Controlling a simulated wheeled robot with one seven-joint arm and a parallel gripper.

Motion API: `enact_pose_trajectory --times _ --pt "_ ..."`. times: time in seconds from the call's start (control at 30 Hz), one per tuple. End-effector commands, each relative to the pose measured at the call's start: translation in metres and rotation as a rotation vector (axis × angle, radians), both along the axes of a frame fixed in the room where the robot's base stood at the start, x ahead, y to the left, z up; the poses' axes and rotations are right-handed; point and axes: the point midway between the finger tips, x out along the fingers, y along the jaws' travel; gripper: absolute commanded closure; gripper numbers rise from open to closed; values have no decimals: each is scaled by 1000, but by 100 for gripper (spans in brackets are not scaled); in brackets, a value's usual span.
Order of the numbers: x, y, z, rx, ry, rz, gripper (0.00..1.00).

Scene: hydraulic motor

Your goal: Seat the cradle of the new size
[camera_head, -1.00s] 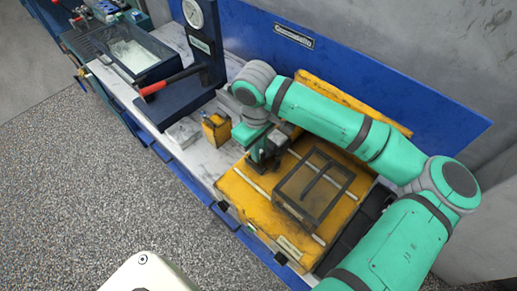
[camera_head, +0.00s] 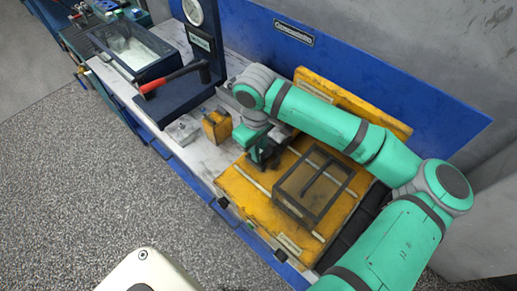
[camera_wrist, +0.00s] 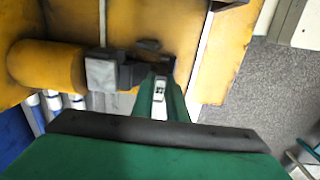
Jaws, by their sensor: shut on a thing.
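My gripper (camera_head: 262,154) is low over the left end of the yellow case (camera_head: 240,190) on the bench. In the wrist view my gripper (camera_wrist: 158,72) is shut on a small dark piece (camera_wrist: 133,74). A light grey block (camera_wrist: 101,74) shows beside that piece, at the end of a yellow cylinder (camera_wrist: 45,66); I cannot tell whether block and piece are joined. In the head view my wrist largely hides the held piece. I cannot tell whether it is the cradle, or whether it touches the case.
A dark-framed clear box (camera_head: 314,187) sits on the yellow case, right of my gripper. A yellow block (camera_head: 216,126) and a small grey block (camera_head: 183,131) stand to the left. Beyond them are a gauge stand with a red-handled lever (camera_head: 172,80) and a glass-sided tank (camera_head: 135,52).

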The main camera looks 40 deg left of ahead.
Motion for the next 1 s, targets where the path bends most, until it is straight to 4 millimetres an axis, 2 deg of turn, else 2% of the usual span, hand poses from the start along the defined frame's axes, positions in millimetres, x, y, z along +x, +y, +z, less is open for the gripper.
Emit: enact_pose_trajectory --times 0.5,0.53,0.6,0.63,1.0 --pt "0 0 -8 1 -1 -1 100" --pt "0 0 -8 1 -1 -1 85" --pt "0 0 -8 1 -1 0 68" --pt "0 0 -8 1 -1 0 65" --pt "-1 0 -3 0 0 1 65"
